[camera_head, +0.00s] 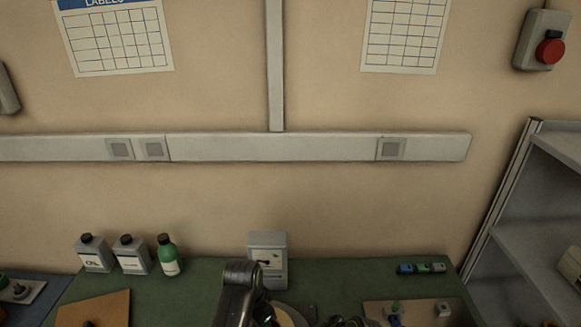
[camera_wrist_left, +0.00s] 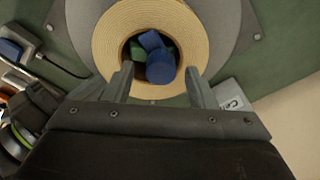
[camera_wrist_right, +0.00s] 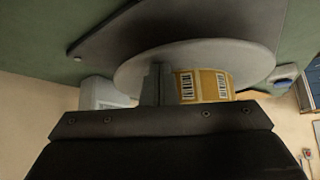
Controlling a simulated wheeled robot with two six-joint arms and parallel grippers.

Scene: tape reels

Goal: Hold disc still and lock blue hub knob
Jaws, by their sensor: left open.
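In the left wrist view a grey disc (camera_wrist_left: 232,42) carries a tan tape roll (camera_wrist_left: 108,42). The blue hub knob (camera_wrist_left: 160,68) sits inside the roll's centre hole, with a bar across it and some green beside it. My left gripper (camera_wrist_left: 160,82) is open, its fingers to either side of the knob and apart from it. In the right wrist view the disc (camera_wrist_right: 235,55) is seen nearly edge-on, with the roll (camera_wrist_right: 213,84) and its barcode labels on one side. My right gripper (camera_wrist_right: 157,85) has its fingers together at the disc, beside the roll; contact is unclear.
In the head view bottles (camera_head: 167,256) stand at the back left of the green bench (camera_head: 345,278). A grey box (camera_head: 268,248) stands behind my left arm. A board with small parts (camera_head: 443,310) lies at the right. Shelves (camera_head: 555,150) stand far right.

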